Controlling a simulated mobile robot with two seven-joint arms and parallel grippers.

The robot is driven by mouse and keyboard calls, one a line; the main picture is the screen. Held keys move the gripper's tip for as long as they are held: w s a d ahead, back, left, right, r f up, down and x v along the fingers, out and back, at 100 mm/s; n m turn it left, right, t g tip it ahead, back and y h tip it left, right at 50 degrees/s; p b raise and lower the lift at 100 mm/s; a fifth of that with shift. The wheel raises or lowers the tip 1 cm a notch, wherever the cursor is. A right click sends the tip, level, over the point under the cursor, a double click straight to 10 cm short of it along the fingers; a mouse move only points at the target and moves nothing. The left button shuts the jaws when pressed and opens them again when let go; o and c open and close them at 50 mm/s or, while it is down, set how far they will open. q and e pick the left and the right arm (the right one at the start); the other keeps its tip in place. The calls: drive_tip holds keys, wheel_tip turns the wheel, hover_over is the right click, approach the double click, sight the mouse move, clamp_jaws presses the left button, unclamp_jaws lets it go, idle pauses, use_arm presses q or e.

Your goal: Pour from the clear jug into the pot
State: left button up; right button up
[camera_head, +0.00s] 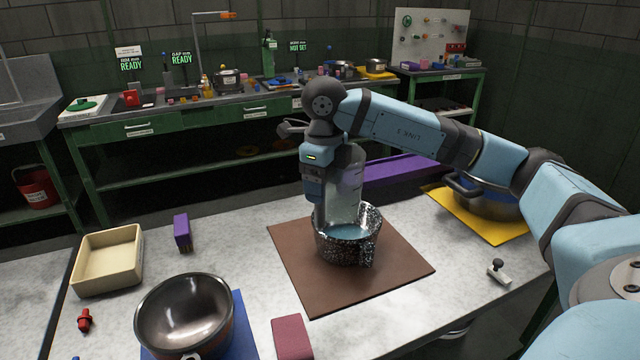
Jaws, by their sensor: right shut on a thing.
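A black speckled pot (366,243) stands on a brown mat (300,280) in the middle of the table. Bluish liquid shows inside it. My right gripper (313,185) is shut on the clear jug (345,192), which is directly above the pot, its lower end at or just inside the rim as seen from here. The arm and gripper cover the jug's left side, and its fingertips are hard to make out. I cannot tell how far the jug is tilted or whether it touches the pot. My left gripper is out of view.
A dark metal pot (185,312) on a blue mat is at front left, near a cream tray (107,260) and a purple box (182,232). A blue pot (490,203) sits on a yellow mat (490,229) at right. A maroon block (292,338) lies at the front.

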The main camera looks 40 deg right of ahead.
drive_tip(key=shift+a+r, duration=0.25)
drive_tip(key=shift+r, duration=0.05)
drive_tip(key=shift+d+r+p, duration=0.1)
drive_tip(key=shift+r+p, duration=0.5)
drive_tip(key=shift+r, duration=0.05)
drive_tip(key=shift+r+p, duration=1.15)
drive_tip(key=shift+r, duration=0.6)
